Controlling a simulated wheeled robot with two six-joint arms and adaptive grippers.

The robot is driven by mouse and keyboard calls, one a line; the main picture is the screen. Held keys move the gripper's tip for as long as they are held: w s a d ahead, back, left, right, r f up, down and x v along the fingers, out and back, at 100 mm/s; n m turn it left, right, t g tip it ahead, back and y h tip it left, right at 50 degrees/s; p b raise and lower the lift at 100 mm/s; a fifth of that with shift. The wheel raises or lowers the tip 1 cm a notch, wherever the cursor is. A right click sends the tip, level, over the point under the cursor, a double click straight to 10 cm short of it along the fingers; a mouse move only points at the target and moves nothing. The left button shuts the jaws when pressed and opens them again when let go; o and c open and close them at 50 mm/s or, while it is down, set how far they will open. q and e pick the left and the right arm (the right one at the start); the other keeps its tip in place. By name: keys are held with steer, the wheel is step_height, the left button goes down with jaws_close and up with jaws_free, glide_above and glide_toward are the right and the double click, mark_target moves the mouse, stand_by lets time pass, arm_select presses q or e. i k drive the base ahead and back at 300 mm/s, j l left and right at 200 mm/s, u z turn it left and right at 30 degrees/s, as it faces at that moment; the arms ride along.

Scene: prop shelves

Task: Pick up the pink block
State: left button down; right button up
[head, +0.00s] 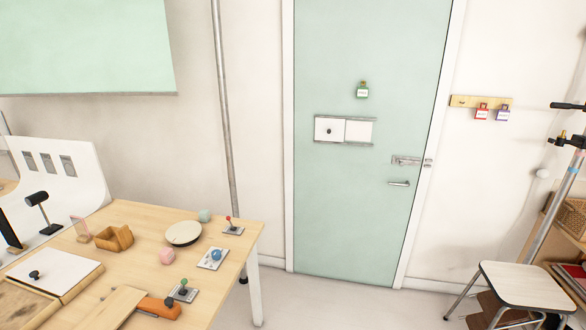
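A small pink block (167,256), rounded or many-sided, sits on the wooden table (215,285) at the lower left. It stands apart in front of a round cream plate (183,233) and left of a white panel with a blue knob (213,257). A pale green block (205,215) of similar shape sits behind the plate. Neither of my grippers shows in the head view.
Left of the pink block is an orange-brown open box (114,238). A joystick with a green knob (181,292) and an orange tool (159,308) lie in front; a red-knobbed joystick (233,227) stands behind. A stool (525,287) is at right. Floor before the door (370,130) is clear.

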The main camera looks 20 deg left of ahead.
mark_target(167, 255)
steer(key=i+u, duration=0.25)
steer(key=u, duration=0.25)
steer(key=i+l+u, duration=0.1)
steer(key=i+u, duration=0.15)
steer(key=u, duration=0.2)
steer(key=i+l+u, duration=0.15)
steer(key=u, duration=0.35)
steer(key=i+l+u, duration=0.2)
steer(key=u, duration=0.25)
steer(key=i+l+u, duration=0.1)
steer(key=l+u, duration=0.4)
steer(key=i+l+u, duration=0.1)
steer(key=l+u, duration=0.15)
steer(key=u, duration=0.2)
